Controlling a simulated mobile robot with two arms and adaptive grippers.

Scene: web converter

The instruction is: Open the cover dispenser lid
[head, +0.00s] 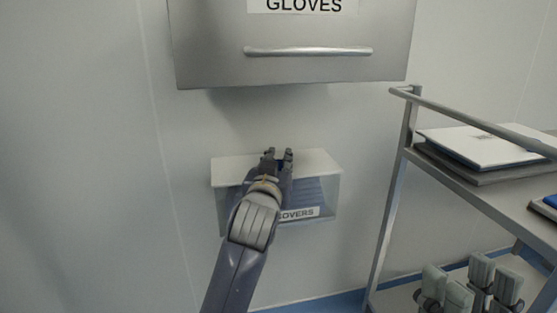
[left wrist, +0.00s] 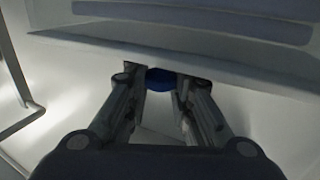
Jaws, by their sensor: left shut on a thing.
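The cover dispenser (head: 331,195) is a clear box on the wall with blue contents and a label ending in "OVERS". Its white lid (head: 235,167) lies across the top and looks closed. My left gripper (head: 278,158) reaches over the box front to the lid and hides part of both. In the left wrist view, its fingertips (left wrist: 160,83) are shut on a small blue piece (left wrist: 160,75) at the edge of a pale panel. The blue piece seems to be a tab on the lid, but its attachment is hidden. My right gripper is not in view.
A steel gloves dispenser (head: 300,72) with a bar handle hangs on the wall above the box. The wall left of the box is clear.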

